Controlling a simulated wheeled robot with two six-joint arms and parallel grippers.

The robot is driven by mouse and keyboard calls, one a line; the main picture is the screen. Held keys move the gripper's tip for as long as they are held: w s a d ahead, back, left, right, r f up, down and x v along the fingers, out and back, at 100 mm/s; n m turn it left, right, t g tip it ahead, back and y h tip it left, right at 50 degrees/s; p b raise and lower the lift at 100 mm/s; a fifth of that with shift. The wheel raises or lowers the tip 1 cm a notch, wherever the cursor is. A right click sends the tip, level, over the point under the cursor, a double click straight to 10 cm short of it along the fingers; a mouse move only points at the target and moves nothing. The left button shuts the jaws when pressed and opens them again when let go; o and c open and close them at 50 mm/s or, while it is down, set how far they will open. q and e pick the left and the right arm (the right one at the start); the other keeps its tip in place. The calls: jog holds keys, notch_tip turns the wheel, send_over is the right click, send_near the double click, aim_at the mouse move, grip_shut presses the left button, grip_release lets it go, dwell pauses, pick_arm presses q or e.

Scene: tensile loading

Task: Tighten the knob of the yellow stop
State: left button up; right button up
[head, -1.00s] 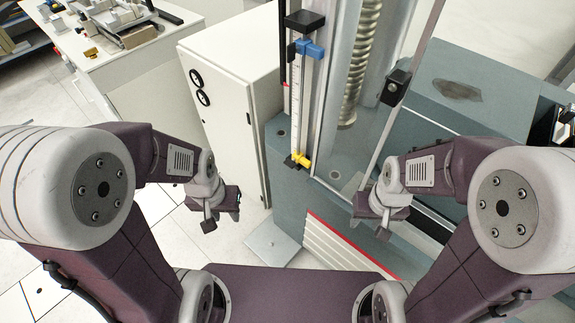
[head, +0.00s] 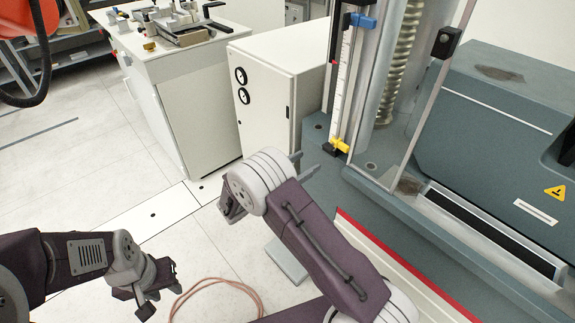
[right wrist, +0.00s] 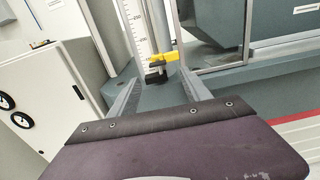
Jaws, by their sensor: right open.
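The yellow stop (head: 340,145) sits low on the scale rail, close to the grey machine base, and its yellow part points right. The right wrist view also shows it (right wrist: 164,58), just beyond and between my fingertips. My right gripper (head: 303,163) is open and empty, to the left of the stop and apart from it in the head view. Its two spread fingers also show in the right wrist view (right wrist: 160,78). The knob cannot be told apart from the stop's body. My left gripper (head: 158,292) hangs over the floor at lower left, far from the stop; its jaw gap is unclear.
A blue stop (head: 362,21) sits higher on the same rail (head: 345,80). A clear guard panel (head: 432,95) stands right of it. A white cabinet (head: 275,85) stands to the left. A pinkish cable (head: 215,283) lies on the otherwise clear floor.

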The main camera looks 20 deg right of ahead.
aim_at(330, 147)
jog(key=x, duration=0.9)
jog(key=shift+w, duration=0.3)
jog(key=shift+d+f, duration=0.1)
jog(key=shift+d, duration=0.05)
grip_shut()
jog(key=shift+f+m+b, duration=0.2)
jog(key=shift+m+b, duration=1.6)
jog(key=shift+m, duration=0.1)
jog(key=m+b, duration=1.2)
jog(key=b, duration=0.3)
jog(key=shift+f+b, duration=0.1)
jog(key=shift+b, duration=0.2)
jog(key=shift+r+m+b, duration=0.3)
jog(key=shift+m+b, duration=0.8)
jog(key=shift+b, duration=0.3)
